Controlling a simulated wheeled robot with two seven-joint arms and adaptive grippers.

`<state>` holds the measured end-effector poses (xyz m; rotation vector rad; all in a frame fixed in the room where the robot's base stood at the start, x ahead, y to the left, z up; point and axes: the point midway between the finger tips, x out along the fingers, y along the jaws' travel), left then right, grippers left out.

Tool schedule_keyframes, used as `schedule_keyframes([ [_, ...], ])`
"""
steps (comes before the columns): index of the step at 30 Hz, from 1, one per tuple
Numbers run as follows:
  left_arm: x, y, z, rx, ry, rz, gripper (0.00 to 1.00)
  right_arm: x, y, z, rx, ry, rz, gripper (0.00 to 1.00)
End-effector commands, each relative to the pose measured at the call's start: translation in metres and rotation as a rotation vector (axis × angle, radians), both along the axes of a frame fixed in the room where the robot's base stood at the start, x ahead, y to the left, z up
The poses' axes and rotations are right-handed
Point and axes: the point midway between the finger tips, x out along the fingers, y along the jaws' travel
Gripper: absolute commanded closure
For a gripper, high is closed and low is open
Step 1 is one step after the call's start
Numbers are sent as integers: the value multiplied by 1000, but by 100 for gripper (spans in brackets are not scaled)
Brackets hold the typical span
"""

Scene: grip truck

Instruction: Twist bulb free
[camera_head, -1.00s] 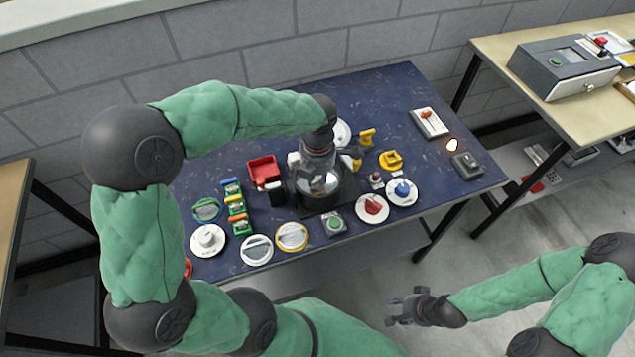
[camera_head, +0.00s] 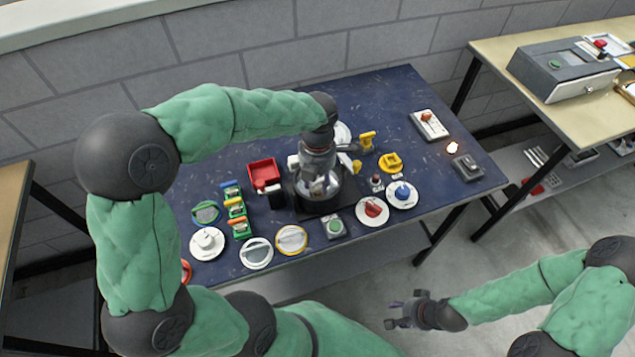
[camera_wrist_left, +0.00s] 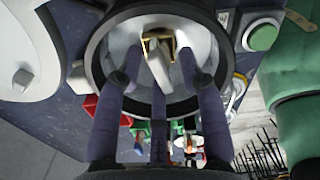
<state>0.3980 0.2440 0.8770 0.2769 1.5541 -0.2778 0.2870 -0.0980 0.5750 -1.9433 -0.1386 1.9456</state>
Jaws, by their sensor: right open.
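My left gripper (camera_head: 318,183) points down into a round black-rimmed housing (camera_head: 318,206) with a pale, shiny inside, in the middle of the blue table. In the left wrist view, its purple-grey fingers (camera_wrist_left: 155,82) stand apart inside the black rim (camera_wrist_left: 97,45). A small pale piece (camera_wrist_left: 158,68) in a gold bracket (camera_wrist_left: 150,42) lies just past the fingertips; it may be the bulb, and I cannot tell if the fingers touch it. A small glowing bulb (camera_head: 453,148) shows by a grey base (camera_head: 467,167) at the table's right. My right gripper (camera_head: 405,312) is open and empty, off the table's front.
The blue table (camera_head: 385,95) also holds a red bin (camera_head: 263,171), round dials (camera_head: 207,243), a green-button box (camera_head: 334,227), red and blue knobs on plates (camera_head: 372,211) and a white switch panel (camera_head: 429,124). A side table with a grey box (camera_head: 563,70) stands at right.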

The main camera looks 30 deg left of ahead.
Motion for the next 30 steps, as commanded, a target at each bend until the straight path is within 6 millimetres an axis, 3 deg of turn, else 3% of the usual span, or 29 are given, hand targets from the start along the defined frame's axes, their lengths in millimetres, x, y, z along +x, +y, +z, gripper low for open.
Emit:
schedule_keyframes([
  [24,0,0,59,1,-1,0,61,0,0,45,0,0,0,56],
  [30,0,0,65,1,-1,-1,61,0,0,49,0,0,0,56],
])
